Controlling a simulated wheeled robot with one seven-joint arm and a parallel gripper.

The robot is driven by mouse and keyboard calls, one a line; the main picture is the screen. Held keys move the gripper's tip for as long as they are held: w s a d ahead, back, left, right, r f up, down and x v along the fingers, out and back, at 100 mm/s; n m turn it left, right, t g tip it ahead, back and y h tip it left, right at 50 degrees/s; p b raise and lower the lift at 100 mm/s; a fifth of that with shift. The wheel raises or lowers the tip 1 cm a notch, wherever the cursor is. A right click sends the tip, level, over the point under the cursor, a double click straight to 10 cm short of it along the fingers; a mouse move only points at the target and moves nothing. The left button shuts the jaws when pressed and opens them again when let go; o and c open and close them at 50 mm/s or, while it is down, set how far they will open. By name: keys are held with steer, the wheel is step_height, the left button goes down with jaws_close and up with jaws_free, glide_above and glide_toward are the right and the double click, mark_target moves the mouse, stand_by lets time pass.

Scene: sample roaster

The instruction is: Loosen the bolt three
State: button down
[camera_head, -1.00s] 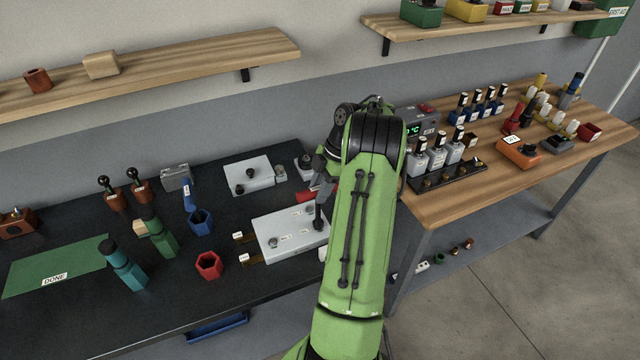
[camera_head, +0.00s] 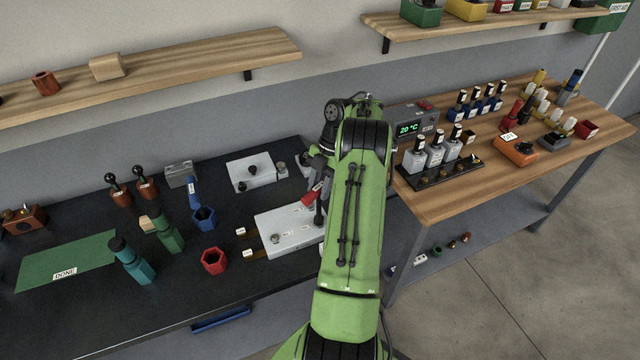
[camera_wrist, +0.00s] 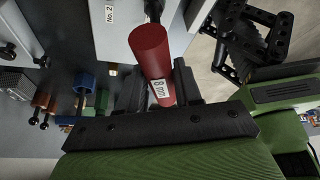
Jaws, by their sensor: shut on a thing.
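A red-handled tool (camera_wrist: 150,55) marked "8 mm" is held between the fingers of my gripper (camera_wrist: 158,92), which is shut on it. Its dark shaft points away towards the pale plate (camera_wrist: 115,30), which bears a "No. 2" label. Whether the tool's tip touches a bolt cannot be told. In the head view the red tool (camera_head: 312,193) is tilted above the right part of the plate (camera_head: 280,222), and my arm covers that plate's right end. A bolt (camera_head: 275,239) shows at the plate's front left. Bolt three cannot be made out.
A second pale plate (camera_head: 250,170) lies behind. Red (camera_head: 213,262) and blue (camera_head: 204,219) hexagonal holders stand left of the front plate. A green "DONE" mat (camera_head: 60,262) lies at far left. The wooden table (camera_head: 430,212) with bottles stands to the right.

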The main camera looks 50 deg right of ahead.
steer(key=n+g+p, duration=0.1)
steer(key=n+p, duration=0.1)
steer(key=n, duration=0.1)
steer(key=shift+w+r, duration=0.15)
steer(key=shift+n+g, duration=0.3)
steer(key=shift+n, duration=0.2)
